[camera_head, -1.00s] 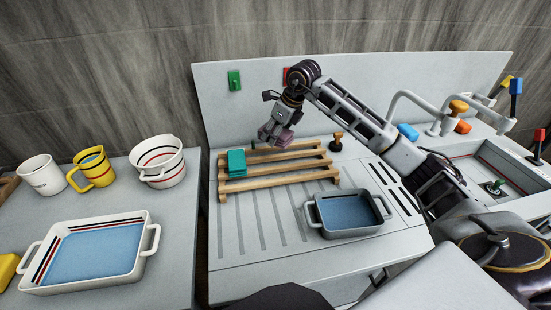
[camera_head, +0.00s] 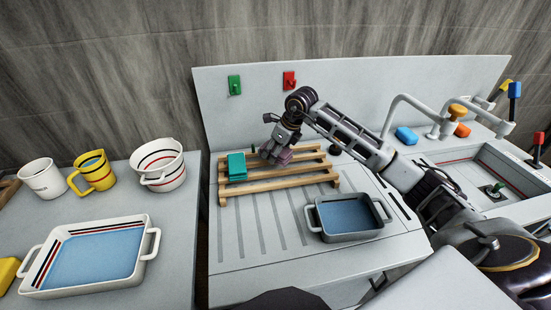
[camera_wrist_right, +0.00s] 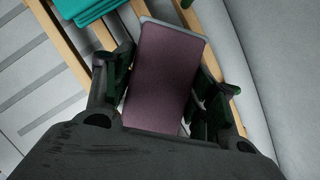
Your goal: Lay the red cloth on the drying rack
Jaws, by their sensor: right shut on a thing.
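The wooden slatted drying rack (camera_head: 300,184) stands on the grooved drainboard. A folded teal cloth (camera_head: 236,166) lies on its left part; its edge shows in the right wrist view (camera_wrist_right: 85,10). My right gripper (camera_head: 277,156) is over the rack's back middle, to the right of the teal cloth. It is shut on a mauve block with a grey edge (camera_wrist_right: 165,75), which looks purplish and smooth rather than clearly a red cloth. I cannot tell whether the block touches the slats. I see no plainly red cloth elsewhere. My left gripper is not in view.
A grey basin (camera_head: 348,217) stands in front of the rack. Green (camera_head: 235,85) and red (camera_head: 289,80) hooks are on the back panel. The sink (camera_head: 480,178) and tap (camera_head: 405,105) are at right. A white dish (camera_head: 150,243) and mugs fill the left counter.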

